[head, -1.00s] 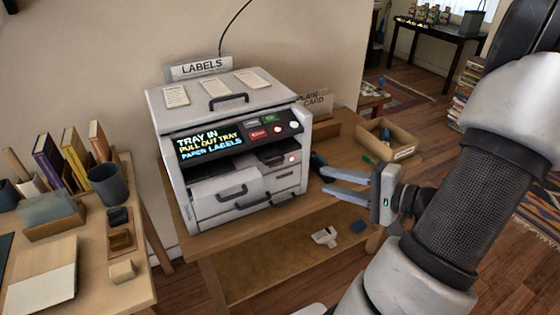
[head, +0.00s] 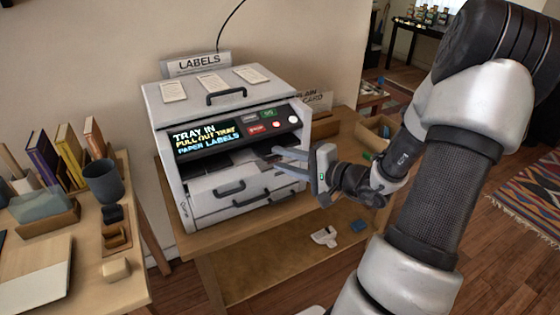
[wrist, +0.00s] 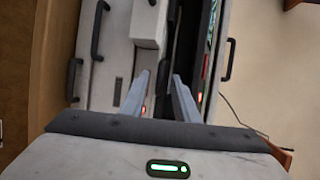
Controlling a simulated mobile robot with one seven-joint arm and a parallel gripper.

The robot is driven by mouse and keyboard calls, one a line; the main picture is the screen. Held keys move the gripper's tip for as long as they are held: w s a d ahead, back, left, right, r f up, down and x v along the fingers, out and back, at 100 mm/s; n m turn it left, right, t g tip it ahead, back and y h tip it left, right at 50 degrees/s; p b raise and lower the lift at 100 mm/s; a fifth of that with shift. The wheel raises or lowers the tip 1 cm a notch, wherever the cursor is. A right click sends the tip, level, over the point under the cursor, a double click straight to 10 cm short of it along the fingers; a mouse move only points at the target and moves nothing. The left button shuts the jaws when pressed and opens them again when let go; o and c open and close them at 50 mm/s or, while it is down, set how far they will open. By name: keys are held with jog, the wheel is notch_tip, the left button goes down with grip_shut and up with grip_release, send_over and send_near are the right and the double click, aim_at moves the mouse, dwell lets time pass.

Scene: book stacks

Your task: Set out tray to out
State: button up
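The label printer (head: 178,98) stands on a wooden table, with a LABELS sign behind its top. Its screen (head: 208,137) reads "TRAY IN", "PULL OUT TRAY", "PAPER LABELS". Its front has an upper grey drawer front (head: 214,180) with a dark handle (head: 230,187) and a lower drawer front with another handle (head: 252,200). My gripper (head: 278,160) is at the right of the printer front, below the control panel, fingers apart and pointing at it. In the wrist view, the open, empty fingers (wrist: 155,95) point at the printer front, with handles to their left. Whether they touch it I cannot tell.
A desk with books, a dark cup (head: 103,181) and small wooden blocks stands at left. A wooden box (head: 372,135) is partly hidden behind my arm. A white piece (head: 325,237) and a blue piece (head: 358,226) lie on the low shelf.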

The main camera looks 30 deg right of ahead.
jog(key=shift+x, duration=0.75)
grip_shut()
